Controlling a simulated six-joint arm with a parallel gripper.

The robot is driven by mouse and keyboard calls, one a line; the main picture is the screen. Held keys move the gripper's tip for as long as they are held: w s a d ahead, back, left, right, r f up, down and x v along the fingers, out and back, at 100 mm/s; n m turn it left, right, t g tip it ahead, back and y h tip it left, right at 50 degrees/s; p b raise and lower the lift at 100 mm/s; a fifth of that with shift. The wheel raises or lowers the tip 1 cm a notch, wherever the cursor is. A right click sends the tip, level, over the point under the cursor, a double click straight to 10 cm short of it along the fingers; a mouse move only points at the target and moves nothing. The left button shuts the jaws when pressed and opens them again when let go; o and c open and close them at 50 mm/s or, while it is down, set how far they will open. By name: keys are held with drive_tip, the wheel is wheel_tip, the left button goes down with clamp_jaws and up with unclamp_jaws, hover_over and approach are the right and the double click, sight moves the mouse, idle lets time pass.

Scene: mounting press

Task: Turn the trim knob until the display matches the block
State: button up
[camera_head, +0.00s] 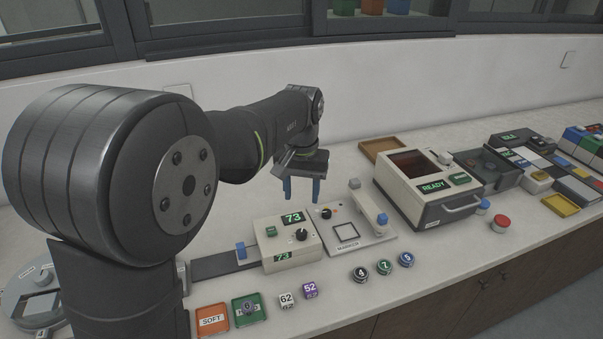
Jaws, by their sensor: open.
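The cream box (292,261) stands on the counter near the middle. A raised green-digit display (292,218) on it reads 73, and a lower panel (283,256) on its front also seems to read 73. A black knob (301,235) sits on its top, with a small green piece to its left. A white block (287,300) marked 62 and a purple block (310,289) marked 52 stand in front of the box. I cannot tell which block the task means. My gripper (302,197) is open and empty, its blue fingers above and behind the box.
A marker station (378,238) with another black knob stands right of the box. Several numbered round pieces lie in front of it. A cream press (430,211) reading READY stands farther right. Orange SOFT (211,334) and green (239,315) pads lie at front left.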

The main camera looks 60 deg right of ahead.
wheel_tip(320, 180, up, 5)
hover_over(301, 232)
drive_tip(key=shift+f, duration=0.1)
idle(0.7)
wheel_tip(301, 232, down, 17)
drive_tip(key=shift+f, duration=0.15)
idle(0.4)
drive_tip(key=shift+f, duration=0.25)
drive_tip(key=shift+r+n, duration=0.25)
drive_tip(key=shift+n, duration=0.15)
drive_tip(key=n, duration=0.5)
drive_tip(key=shift+r, duration=0.1)
wheel_tip(301, 232, up, 15)
idle(2.0)
